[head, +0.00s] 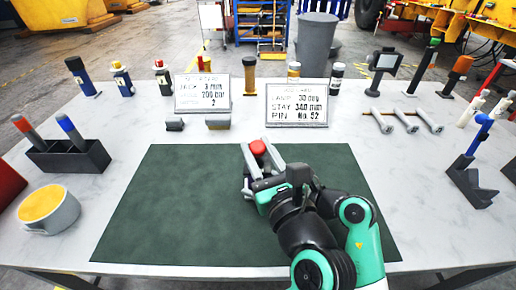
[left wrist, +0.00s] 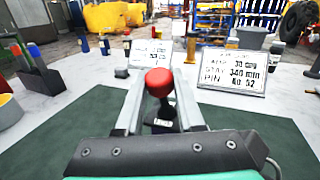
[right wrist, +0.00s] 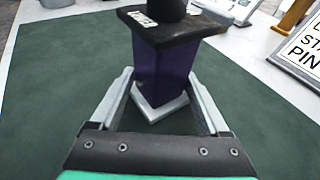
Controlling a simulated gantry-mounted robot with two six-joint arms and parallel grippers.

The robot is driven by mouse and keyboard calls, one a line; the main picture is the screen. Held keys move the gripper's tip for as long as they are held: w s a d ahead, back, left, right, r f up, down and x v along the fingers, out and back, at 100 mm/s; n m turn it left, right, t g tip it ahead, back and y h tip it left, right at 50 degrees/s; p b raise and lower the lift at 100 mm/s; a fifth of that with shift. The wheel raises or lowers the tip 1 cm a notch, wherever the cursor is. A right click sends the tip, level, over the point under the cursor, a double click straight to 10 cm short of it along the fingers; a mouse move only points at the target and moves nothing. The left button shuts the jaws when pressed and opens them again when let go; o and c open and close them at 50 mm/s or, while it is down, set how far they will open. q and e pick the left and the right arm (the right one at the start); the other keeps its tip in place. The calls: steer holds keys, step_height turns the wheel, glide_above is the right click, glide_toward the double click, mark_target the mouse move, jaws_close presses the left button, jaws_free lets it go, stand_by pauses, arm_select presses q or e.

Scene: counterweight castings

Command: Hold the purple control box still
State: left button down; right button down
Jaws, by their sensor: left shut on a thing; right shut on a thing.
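The purple control box (right wrist: 163,72) stands upright on a white base (right wrist: 160,108) on the green mat. It has a black top plate (right wrist: 172,28) with a white label. A red knob (head: 258,147) sits above it; it also shows in the left wrist view (left wrist: 159,82). My left gripper (left wrist: 160,76) is shut on the red knob, with a finger on each side. My right gripper (right wrist: 160,78) is shut on the purple body, below the top plate. In the head view my arms and grippers hide most of the box.
Two sign plates (head: 297,104) (head: 202,92) stand behind the mat, with small grey blocks before the left one. A black holder (head: 70,157) and a yellow-filled cup (head: 48,208) are at left. A blue-topped stand (head: 470,172) is at right. The mat (head: 165,210) is clear at left.

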stand_by(0.4)
arm_select(q)
steer(key=shift+w+r+g, duration=0.25)
steer(key=shift+w+g, duration=0.15)
arm_select(e)
steer(key=shift+f, duration=0.1)
arm_select(q)
steer(key=shift+w+r+m+g+h, duration=0.15)
steer(key=shift+w+m+g+h, duration=0.3)
steer(key=shift+w+g, duration=0.35)
steer(key=shift+w+a, duration=0.1)
steer(key=shift+w, duration=0.3)
steer(key=c, duration=0.5)
jaws_free()
steer(key=v, duration=1.2)
steer(key=shift+r, duration=0.1)
